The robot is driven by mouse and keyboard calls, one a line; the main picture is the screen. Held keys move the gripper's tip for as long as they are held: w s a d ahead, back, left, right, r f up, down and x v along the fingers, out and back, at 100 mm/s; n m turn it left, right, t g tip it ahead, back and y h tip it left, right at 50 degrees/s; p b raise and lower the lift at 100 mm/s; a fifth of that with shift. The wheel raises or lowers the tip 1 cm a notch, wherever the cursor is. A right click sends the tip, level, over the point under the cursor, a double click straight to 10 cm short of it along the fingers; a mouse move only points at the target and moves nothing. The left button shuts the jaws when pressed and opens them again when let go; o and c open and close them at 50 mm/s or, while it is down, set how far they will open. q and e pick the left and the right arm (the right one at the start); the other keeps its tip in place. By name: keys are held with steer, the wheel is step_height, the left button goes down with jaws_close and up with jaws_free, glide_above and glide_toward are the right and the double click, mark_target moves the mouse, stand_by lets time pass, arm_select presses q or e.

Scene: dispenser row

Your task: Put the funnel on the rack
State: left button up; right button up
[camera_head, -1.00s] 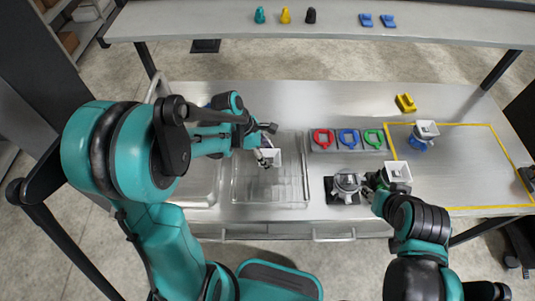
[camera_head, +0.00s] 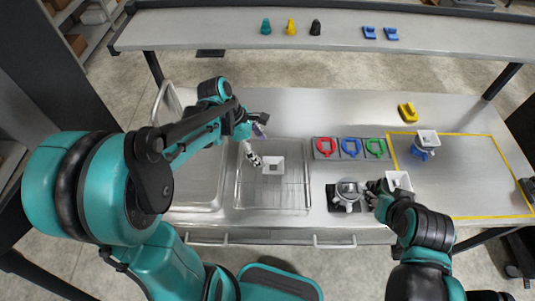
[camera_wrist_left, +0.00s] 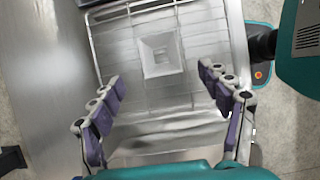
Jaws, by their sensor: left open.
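A white square funnel (camera_head: 273,166) sits on the wire rack (camera_head: 290,203) at the left of the bench. In the left wrist view the funnel (camera_wrist_left: 160,55) lies on the bars of the rack (camera_wrist_left: 120,40), beyond my fingertips and touching neither. My left gripper (camera_head: 257,140) is open and empty, just left of and behind the funnel; its spread fingers also show in the left wrist view (camera_wrist_left: 159,78). My right gripper (camera_head: 374,190) is beside another white square funnel (camera_head: 398,181); its fingers are too small and hidden to read.
A grey round metal piece (camera_head: 348,190) stands on a black pad left of my right gripper. Behind it are red (camera_head: 323,147), blue and green holders. A third white funnel (camera_head: 428,137) stands on a blue piece inside the yellow outline. A yellow block (camera_head: 407,112) lies behind.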

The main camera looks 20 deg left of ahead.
arm_select(q)
steer(key=s+r+m+t+y, duration=0.4)
steer(key=s+r+m, duration=0.3)
steer(key=m, duration=1.4)
steer(key=s+t, duration=0.1)
steer(key=s, duration=0.2)
steer(key=shift+a+t+y, duration=0.2)
steer(key=shift+t+y, duration=0.1)
steer(key=shift+t, duration=0.1)
step_height(320, 180, down, 10)
steer(key=b, duration=0.9)
steer(key=shift+r, duration=0.25)
steer(key=shift+s, duration=0.1)
